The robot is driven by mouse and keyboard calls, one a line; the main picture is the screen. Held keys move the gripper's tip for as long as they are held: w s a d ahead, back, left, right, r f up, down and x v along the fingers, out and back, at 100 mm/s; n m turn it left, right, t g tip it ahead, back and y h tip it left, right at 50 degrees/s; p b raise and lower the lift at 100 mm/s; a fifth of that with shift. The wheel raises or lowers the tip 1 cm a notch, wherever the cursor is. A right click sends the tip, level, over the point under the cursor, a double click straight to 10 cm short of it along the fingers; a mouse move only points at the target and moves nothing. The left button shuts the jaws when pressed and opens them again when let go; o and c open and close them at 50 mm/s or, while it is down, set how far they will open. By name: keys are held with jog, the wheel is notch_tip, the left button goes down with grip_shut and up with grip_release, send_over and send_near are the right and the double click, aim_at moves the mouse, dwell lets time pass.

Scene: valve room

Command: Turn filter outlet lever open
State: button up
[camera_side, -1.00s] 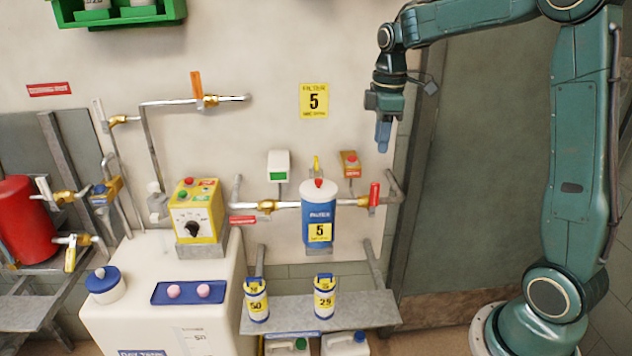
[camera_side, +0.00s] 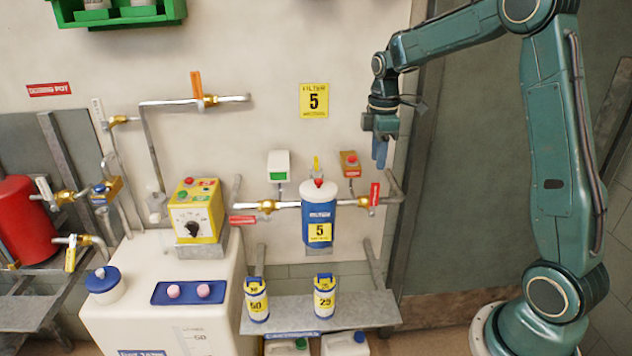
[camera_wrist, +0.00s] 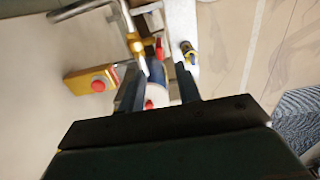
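The blue filter housing (camera_side: 318,230) with a white top and red knob hangs on the pipe under the yellow filter 5 sign. A red lever (camera_side: 375,194) stands upright on the brass valve right of the filter. Another red lever (camera_side: 243,220) lies along the pipe on the left; I cannot tell which is the outlet. My gripper (camera_side: 380,152) points down in the air above the right-hand lever, apart from it. In the wrist view my gripper (camera_wrist: 160,92) is open and empty, with the red lever (camera_wrist: 159,48) beyond the fingertips.
A box with a red button (camera_side: 350,164) is on the wall just left of my gripper; it also shows in the wrist view (camera_wrist: 85,82). A shelf (camera_side: 375,316) with two yellow-labelled canisters stands below.

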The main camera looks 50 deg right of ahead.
aim_at(376, 183)
notch_tip(376, 183, down, 10)
jog(key=shift+f, duration=0.1)
dwell(0.4)
grip_shut()
